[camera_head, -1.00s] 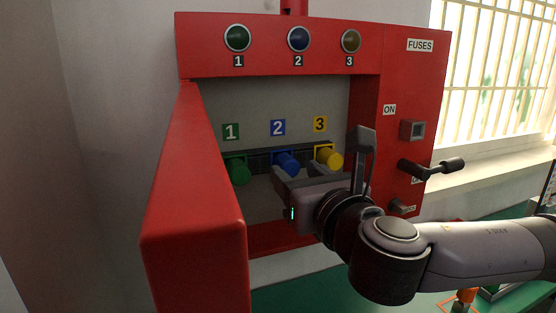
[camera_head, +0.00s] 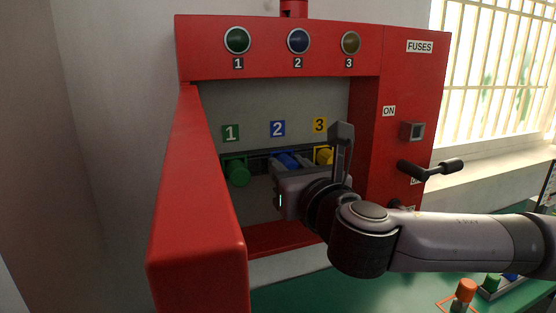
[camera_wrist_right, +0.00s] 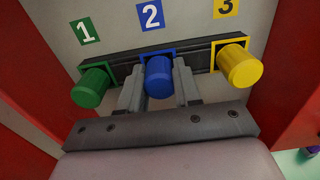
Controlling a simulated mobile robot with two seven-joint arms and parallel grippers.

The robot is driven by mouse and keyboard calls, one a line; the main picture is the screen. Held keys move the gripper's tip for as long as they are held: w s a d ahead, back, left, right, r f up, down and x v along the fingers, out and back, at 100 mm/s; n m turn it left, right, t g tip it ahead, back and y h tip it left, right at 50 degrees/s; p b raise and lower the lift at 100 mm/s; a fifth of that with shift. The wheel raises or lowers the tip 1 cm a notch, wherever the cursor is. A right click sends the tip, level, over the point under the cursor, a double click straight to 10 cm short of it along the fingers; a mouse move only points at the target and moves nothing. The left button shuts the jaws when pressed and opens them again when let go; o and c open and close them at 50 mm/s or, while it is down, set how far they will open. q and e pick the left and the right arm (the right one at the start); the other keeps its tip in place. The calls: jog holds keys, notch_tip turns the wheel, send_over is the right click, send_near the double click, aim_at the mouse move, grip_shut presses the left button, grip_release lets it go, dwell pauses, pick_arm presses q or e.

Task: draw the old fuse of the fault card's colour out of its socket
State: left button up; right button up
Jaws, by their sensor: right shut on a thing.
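The blue fuse (camera_head: 284,160) sits in socket 2, in the middle of the row inside the red fuse box. My right gripper (camera_head: 297,165) is shut on it. In the right wrist view the blue fuse (camera_wrist_right: 159,78) is between the two fingers, its end against the blue socket frame. The green fuse (camera_head: 237,174) is in socket 1 on the left, and the yellow fuse (camera_head: 323,156) is in socket 3 on the right, partly hidden by my wrist. No fault card is recognisable. My left gripper is not in view.
The open red door (camera_head: 197,190) stands on the left. A black lever handle (camera_head: 440,168) juts out at the right beside the box. On the green bench (camera_head: 320,292) an orange piece (camera_head: 465,290) stands near green and blue pieces at lower right.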

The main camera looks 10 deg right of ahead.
jog(key=shift+s, duration=0.2)
grip_shut()
jog(key=shift+s, duration=0.2)
jog(key=shift+s+d, duration=0.15)
jog(key=shift+s, duration=0.3)
jog(key=shift+s+d+p, duration=0.2)
jog(key=shift+s+d, duration=0.05)
jog(key=shift+s, duration=0.85)
jog(key=shift+s+d+p, duration=0.15)
jog(key=shift+s+d, duration=0.05)
jog(key=shift+s, duration=0.9)
